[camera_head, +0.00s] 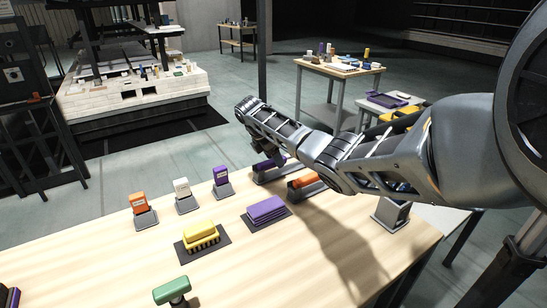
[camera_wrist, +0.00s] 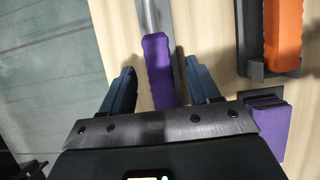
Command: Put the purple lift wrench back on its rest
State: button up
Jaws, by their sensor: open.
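The purple lift wrench (camera_wrist: 158,68) has a ribbed purple handle and a grey metal shaft in the wrist view. My gripper (camera_wrist: 162,88) is open, with one blue finger on each side of the purple handle and gaps to both. In the head view my gripper (camera_head: 262,152) is above the rest, partly hidden by my arm.
An orange-handled tool (camera_wrist: 283,35) lies in a similar rest to the right. A purple block (camera_head: 266,209) and a yellow block (camera_head: 201,236) sit on dark mats. Orange, white and purple upright items stand left. A green-handled object (camera_head: 172,289) is near the front.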

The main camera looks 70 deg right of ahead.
jog(key=shift+r, duration=0.25)
jog(key=shift+r+p, duration=2.15)
jog(key=shift+p, duration=0.1)
jog(key=shift+r, duration=1.1)
jog(key=b+v, duration=0.1)
jog(key=v, duration=0.7)
jog(key=shift+a+f, duration=0.1)
jog(key=shift+f, duration=0.05)
